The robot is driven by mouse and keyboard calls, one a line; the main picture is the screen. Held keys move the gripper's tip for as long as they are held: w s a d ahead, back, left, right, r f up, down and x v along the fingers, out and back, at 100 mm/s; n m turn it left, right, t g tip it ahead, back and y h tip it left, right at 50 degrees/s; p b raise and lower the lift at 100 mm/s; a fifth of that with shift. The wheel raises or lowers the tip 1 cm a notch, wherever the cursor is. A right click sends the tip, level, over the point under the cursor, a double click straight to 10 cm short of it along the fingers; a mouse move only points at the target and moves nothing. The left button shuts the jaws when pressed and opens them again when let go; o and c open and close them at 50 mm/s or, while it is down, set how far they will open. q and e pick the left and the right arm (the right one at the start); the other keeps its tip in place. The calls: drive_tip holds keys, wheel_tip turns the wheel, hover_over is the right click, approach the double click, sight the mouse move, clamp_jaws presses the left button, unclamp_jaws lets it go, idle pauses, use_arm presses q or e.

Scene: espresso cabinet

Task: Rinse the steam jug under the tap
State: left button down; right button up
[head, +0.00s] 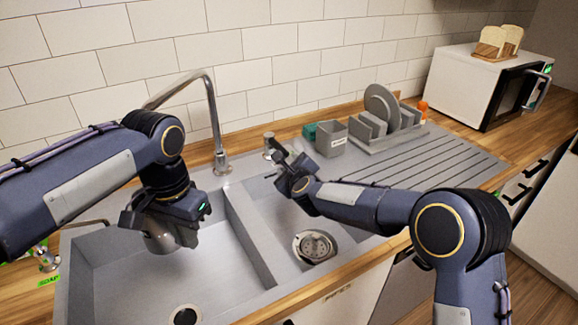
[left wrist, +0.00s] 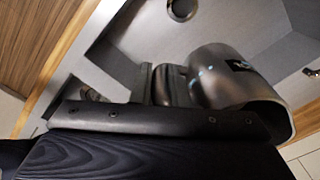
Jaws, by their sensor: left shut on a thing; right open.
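My left gripper (head: 172,208) is shut on the metal steam jug (head: 168,240) and holds it over the left sink basin (head: 225,265). In the left wrist view the jug (left wrist: 235,80) lies tilted, with its handle side between the fingers (left wrist: 165,85). The tall chrome tap (head: 214,120) rises behind the sink. Its spout reaches left, and its end is hidden behind my left arm. My right gripper (head: 281,158) is open and empty, close to a small chrome lever (head: 268,138) beside the tap. I cannot tell whether they touch.
A divider (head: 248,232) separates the left basin from a smaller one with a strainer (head: 314,247). A grey caddy (head: 331,138) and dish rack (head: 385,125) stand behind the ribbed drainboard (head: 440,155). A microwave (head: 485,85) is at back right. Another chrome fitting (head: 46,260) is at left.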

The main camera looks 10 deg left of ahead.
idle(0.3)
use_arm(q)
drive_tip(key=s+r+p, duration=0.3)
drive_tip(key=s+r, duration=0.1)
drive_tip(key=s, duration=0.1)
drive_tip(key=shift+d, duration=0.4)
idle(0.5)
